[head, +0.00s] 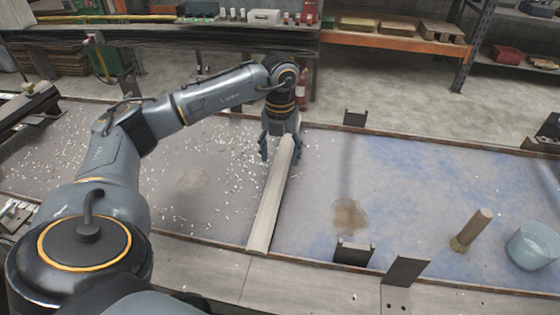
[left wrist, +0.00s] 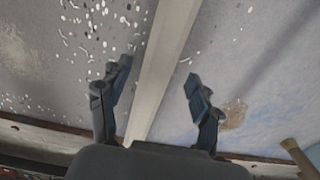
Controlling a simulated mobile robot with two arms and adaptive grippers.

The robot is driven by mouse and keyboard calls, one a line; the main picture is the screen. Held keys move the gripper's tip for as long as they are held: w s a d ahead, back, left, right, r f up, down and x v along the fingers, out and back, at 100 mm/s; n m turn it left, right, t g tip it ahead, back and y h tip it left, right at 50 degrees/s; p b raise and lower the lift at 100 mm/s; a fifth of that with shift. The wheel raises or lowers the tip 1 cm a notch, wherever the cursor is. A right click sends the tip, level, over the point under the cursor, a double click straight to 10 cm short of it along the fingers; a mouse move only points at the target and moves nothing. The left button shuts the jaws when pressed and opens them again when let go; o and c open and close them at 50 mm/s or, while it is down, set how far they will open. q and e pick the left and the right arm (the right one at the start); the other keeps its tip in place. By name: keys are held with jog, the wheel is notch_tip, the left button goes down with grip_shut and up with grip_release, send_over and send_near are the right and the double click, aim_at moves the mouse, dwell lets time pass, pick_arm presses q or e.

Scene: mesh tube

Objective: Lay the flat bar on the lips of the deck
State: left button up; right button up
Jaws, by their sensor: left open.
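The flat bar (head: 268,208) is a long pale grey strip. It runs across the deck (head: 330,165) from the front lip (head: 215,242) towards the back. Its near end is at the front lip; whether it rests on top of the lip I cannot tell. Its far end is hidden by my left gripper (head: 281,152). That gripper is open over the far part of the bar, with one finger on each side. In the left wrist view the bar (left wrist: 160,65) passes between the spread fingers of the gripper (left wrist: 158,72), apart from both. My right gripper is not in view.
Dark brackets stand at the back edge (head: 355,117) and front edge (head: 352,253) right of the bar. A wooden-handled brush (head: 472,229) and a blue bucket (head: 533,246) are at the right. White chips litter the left side. A brown stain (head: 349,216) marks the clearer right side.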

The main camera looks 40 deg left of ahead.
aim_at(280, 166)
pick_arm(q)
notch_tip(280, 166, up, 10)
jog(key=b, duration=0.1)
